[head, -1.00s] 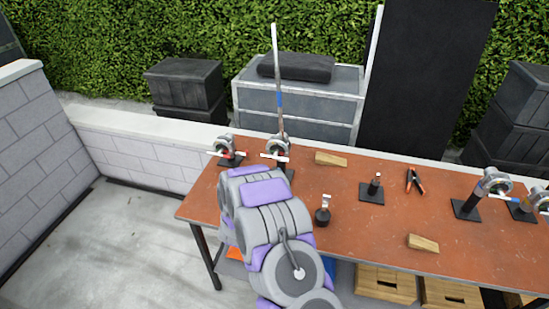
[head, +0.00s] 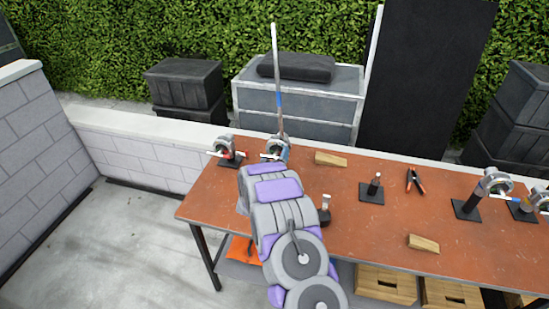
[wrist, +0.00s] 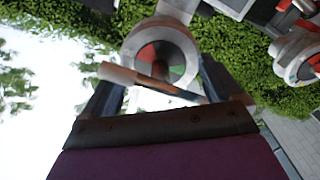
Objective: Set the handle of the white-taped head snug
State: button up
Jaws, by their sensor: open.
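The head with the white handle (head: 277,147) stands at the back left of the table, with a long rod rising from it. In the wrist view, its round disc (wrist: 160,60) shows red and green faces. Its handle (wrist: 150,82) slants across in front of the disc, with a pale end at the left. My gripper (wrist: 163,75) is open, with one finger on each side of the handle. I cannot tell whether either finger touches it. In the head view, my arm hides most of the gripper and the foot of the head.
A red-marked head (head: 226,147) stands close on the left. Wooden wedges (head: 330,159), a short post on a plate (head: 372,190), pliers (head: 414,181) and further heads (head: 490,186) are on the table (head: 330,240). A low wall (head: 150,130) runs behind.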

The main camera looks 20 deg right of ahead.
jog(key=shift+c, duration=0.4)
grip_shut()
dwell(0.4)
